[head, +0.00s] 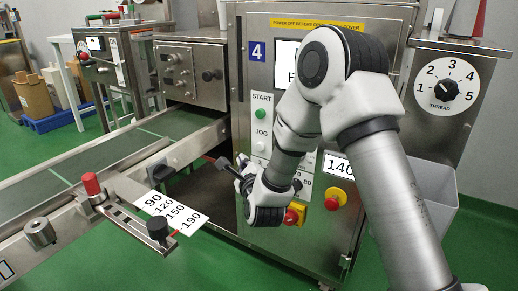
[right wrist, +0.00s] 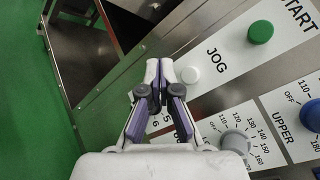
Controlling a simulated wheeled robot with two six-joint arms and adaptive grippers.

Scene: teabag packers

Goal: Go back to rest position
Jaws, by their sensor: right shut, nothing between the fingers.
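My right arm reaches in from the lower right of the head view, in front of the machine's steel cabinet (head: 390,30). My right gripper (head: 213,161) points left, just below and left of the JOG button. In the right wrist view the right gripper (right wrist: 160,68) is shut and empty, its fingertips together beside the white JOG button (right wrist: 190,75). I cannot tell whether they touch the panel. The JOG button also shows in the head view (head: 261,147), below the green START button (head: 261,114). My left gripper is not in view.
A conveyor (head: 80,165) runs at the left, with a scale plate (head: 168,214) and a red-capped knob (head: 90,184) near its front. A thread dial (head: 446,90) is at the right. A red emergency button (head: 333,200) sits low on the panel. Green floor (head: 230,265) lies open in front.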

